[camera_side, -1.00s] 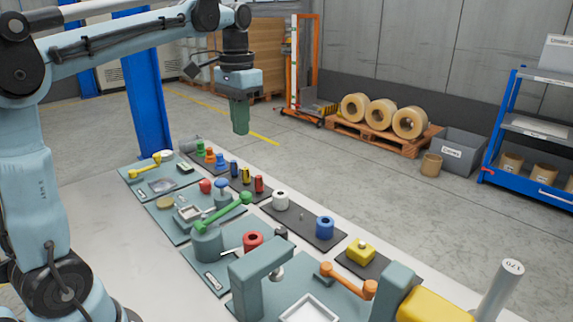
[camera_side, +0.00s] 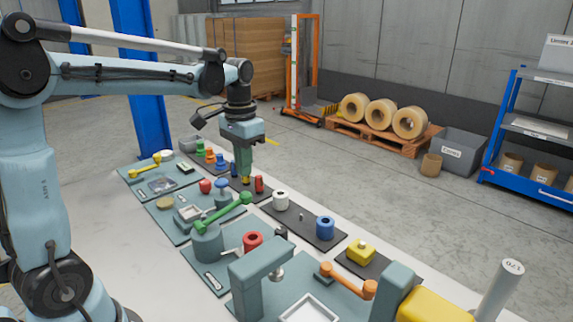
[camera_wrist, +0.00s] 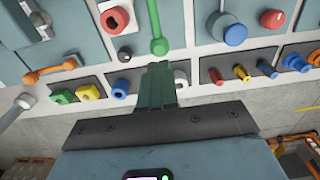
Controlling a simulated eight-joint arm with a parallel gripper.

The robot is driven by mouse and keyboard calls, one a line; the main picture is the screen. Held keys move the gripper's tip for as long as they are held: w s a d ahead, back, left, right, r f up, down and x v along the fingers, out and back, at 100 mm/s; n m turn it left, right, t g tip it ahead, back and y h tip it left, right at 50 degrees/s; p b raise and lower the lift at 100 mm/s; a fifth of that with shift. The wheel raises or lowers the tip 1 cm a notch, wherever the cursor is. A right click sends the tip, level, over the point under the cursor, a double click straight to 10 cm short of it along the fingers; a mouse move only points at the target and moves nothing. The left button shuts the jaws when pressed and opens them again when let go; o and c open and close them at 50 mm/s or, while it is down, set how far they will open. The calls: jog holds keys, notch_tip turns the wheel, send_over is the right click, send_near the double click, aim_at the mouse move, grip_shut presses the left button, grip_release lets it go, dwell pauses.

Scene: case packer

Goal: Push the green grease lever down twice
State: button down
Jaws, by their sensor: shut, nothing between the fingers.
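The green lever (camera_side: 223,212) slants up to the right from its grey-teal round base (camera_side: 208,243), its knob at the upper right end. In the wrist view the lever (camera_wrist: 154,20) runs down the picture to its knob (camera_wrist: 159,46), just beyond my fingertips. My gripper (camera_side: 245,179) is shut and empty, pointing down above the far side of the bench, beyond the lever's knob. In the wrist view my gripper's fingers (camera_wrist: 160,68) are together and appear apart from the knob. The side view shows the fingertips in front of the yellow peg, partly hiding it.
Coloured pegs stand near my gripper, including a red one (camera_side: 259,184). A blue knob (camera_side: 222,187), a white ring (camera_side: 280,200), a red ring (camera_side: 252,241) and a blue cylinder (camera_side: 324,227) are close by. An orange lever (camera_side: 347,281) lies nearer the camera.

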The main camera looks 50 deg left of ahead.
aim_at(246, 192)
jog(key=shift+f, duration=2.2)
jog(key=shift+w+f, duration=0.3)
jog(key=shift+f, duration=0.6)
jog(key=shift+w+f, duration=0.25)
jog(key=shift+f, duration=0.7)
jog(key=shift+w+f, duration=0.3)
jog(key=shift+f, duration=0.6)
jog(key=shift+r, duration=0.1)
jog(key=w+r, duration=0.5)
jog(key=r, duration=0.8)
jog(key=shift+r, duration=0.25)
jog(key=shift+s, duration=0.1)
